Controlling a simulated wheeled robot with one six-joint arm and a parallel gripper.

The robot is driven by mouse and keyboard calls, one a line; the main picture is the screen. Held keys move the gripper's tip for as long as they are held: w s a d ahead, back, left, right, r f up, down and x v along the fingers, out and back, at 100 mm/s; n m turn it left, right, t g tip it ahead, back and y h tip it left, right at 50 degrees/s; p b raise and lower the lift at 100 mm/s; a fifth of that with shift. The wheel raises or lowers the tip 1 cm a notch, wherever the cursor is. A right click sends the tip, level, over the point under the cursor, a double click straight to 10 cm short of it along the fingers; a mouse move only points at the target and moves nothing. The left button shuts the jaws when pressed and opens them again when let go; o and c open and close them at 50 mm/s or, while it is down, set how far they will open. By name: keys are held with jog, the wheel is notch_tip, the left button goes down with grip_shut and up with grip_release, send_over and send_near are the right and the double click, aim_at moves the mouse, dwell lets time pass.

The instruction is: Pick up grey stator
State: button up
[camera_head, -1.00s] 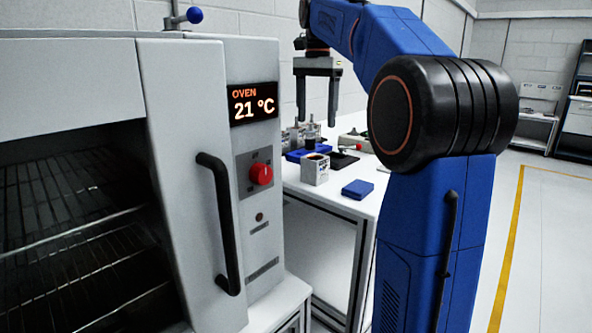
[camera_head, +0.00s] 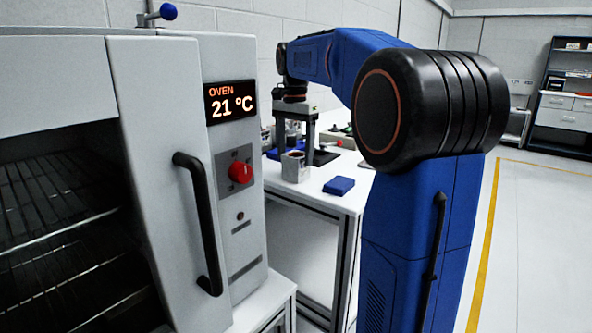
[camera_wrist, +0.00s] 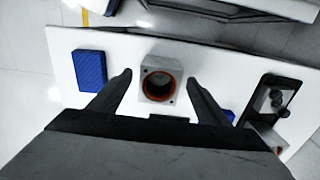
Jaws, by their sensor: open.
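The grey stator (camera_wrist: 148,92) is a square grey block with a round opening ringed in copper-orange. It stands upright on the white table (camera_wrist: 210,62), between my gripper's fingers in the wrist view. It also shows as a small light block (camera_head: 296,173) near the table's front edge in the head view. My gripper (camera_wrist: 159,76) is open, pointing down over the stator, with a finger on each side and visible gaps between. In the head view my gripper (camera_head: 296,158) is low over the table. Whether the fingertips reach down beside the stator is hard to tell.
A blue box (camera_wrist: 90,70) lies left of the stator in the wrist view, also in the head view (camera_head: 339,186). A black tray (camera_wrist: 262,98) with dark parts lies to the right. The oven (camera_head: 185,150) stands left of the table.

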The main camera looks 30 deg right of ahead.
aim_at(296, 166)
jog(key=shift+w+d+f, duration=0.1)
jog(key=shift+d+f, duration=0.05)
jog(key=shift+f, duration=1.15)
jog(key=shift+d+f, duration=0.15)
jog(key=shift+f, duration=1.15)
jog(key=c, duration=1.6)
jog(key=shift+r, duration=0.15)
